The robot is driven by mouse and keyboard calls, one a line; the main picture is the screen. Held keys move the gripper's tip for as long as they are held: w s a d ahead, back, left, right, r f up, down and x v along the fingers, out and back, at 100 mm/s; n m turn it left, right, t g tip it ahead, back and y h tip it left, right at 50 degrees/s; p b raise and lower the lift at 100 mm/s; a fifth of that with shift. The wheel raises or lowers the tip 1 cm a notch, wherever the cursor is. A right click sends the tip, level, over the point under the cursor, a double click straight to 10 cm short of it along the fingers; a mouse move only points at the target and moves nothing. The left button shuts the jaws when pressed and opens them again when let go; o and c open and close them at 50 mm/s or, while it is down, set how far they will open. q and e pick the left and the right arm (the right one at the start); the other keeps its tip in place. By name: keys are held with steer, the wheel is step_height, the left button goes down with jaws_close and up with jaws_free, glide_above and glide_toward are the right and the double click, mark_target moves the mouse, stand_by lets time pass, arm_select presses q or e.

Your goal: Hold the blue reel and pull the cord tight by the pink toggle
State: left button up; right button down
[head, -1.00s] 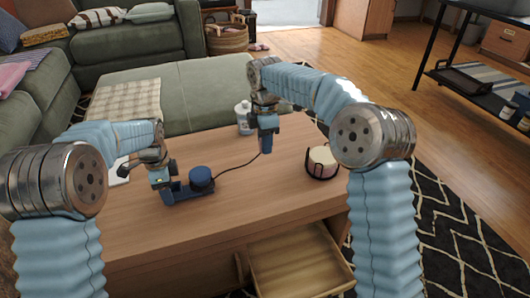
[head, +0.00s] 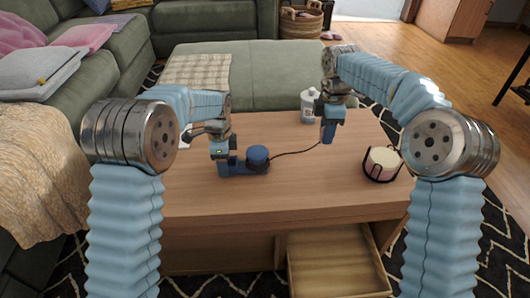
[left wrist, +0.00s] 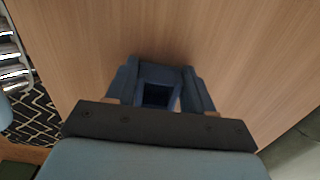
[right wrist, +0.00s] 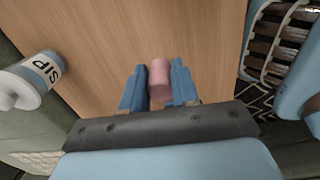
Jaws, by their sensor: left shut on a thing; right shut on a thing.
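The blue reel (head: 257,157) sits on the wooden table. My left gripper (head: 226,168) is shut on the reel's left end; in the left wrist view a dark blue part of the reel (left wrist: 157,94) shows between the fingers. A thin dark cord (head: 297,152) runs from the reel to the right, with a slight sag, up to my right gripper (head: 327,138). My right gripper is shut on the pink toggle (right wrist: 160,75), seen in the right wrist view between the blue fingers. In the head view the toggle is hidden by the gripper.
A pale candle in a dark holder (head: 382,163) stands at the table's right. The drawer (head: 335,262) below is open. The table's front (head: 290,195) is clear.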

steer(key=shift+f, duration=2.45)
steer(key=shift+d, duration=0.1)
steer(key=shift+w+d, duration=0.1)
steer(key=shift+d, duration=1.1)
steer(key=shift+w+d, duration=0.1)
steer(key=shift+d, duration=0.8)
steer(key=shift+d, duration=0.3)
steer(key=shift+a, duration=0.1)
